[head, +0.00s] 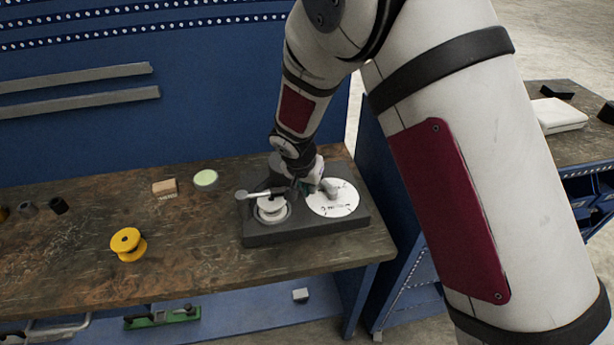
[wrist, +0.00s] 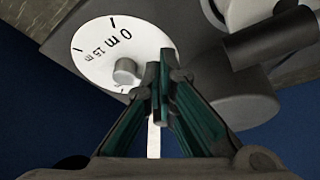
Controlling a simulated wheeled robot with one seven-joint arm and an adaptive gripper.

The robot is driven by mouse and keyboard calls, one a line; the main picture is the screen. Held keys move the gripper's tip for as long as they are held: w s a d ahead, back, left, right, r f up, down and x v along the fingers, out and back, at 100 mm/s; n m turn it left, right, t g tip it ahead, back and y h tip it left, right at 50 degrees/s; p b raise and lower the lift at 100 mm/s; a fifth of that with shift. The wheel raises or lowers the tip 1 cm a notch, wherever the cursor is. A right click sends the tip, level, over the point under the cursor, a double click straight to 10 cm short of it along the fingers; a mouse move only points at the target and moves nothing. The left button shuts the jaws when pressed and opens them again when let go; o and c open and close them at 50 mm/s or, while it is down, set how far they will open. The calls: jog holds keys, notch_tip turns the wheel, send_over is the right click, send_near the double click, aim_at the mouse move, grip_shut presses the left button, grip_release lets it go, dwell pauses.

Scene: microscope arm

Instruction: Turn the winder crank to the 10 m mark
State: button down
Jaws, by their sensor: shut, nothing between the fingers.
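The winder (head: 300,232) is a dark grey base on the bench with a white round dial (head: 345,207) on its right. In the wrist view the dial (wrist: 95,60) shows "0 m" and "15 m" in print; I cannot read a 10 m mark. A grey crank knob (head: 329,187) stands over the dial and also shows in the wrist view (wrist: 125,70). My gripper (wrist: 163,75) is shut and empty. Its fingertips are just right of the knob in the wrist view, with a small gap in the picture. In the head view my gripper (head: 308,186) is partly hidden by my wrist.
A white spool (head: 271,207) sits on the winder's left under a dark-handled bar (head: 259,194). A yellow spool (head: 127,243), a wooden block (head: 164,187) and a pale green disc (head: 205,179) lie left on the bench (head: 200,265). A blue panel (head: 200,120) stands behind.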

aim_at(324, 179)
jog(key=shift+w+d+f, duration=0.1)
jog(key=shift+w+d, duration=0.1)
jog(key=shift+w, duration=0.45)
jog(key=shift+w+d+f, duration=0.1)
jog(key=shift+w+d, duration=0.1)
jog(key=shift+w, duration=0.5)
jog(key=shift+w+d, duration=0.2)
jog(key=shift+w, duration=0.45)
jog(key=shift+w+m+h, duration=0.3)
jog(key=shift+w+m, duration=0.1)
jog(key=shift+m, duration=0.4)
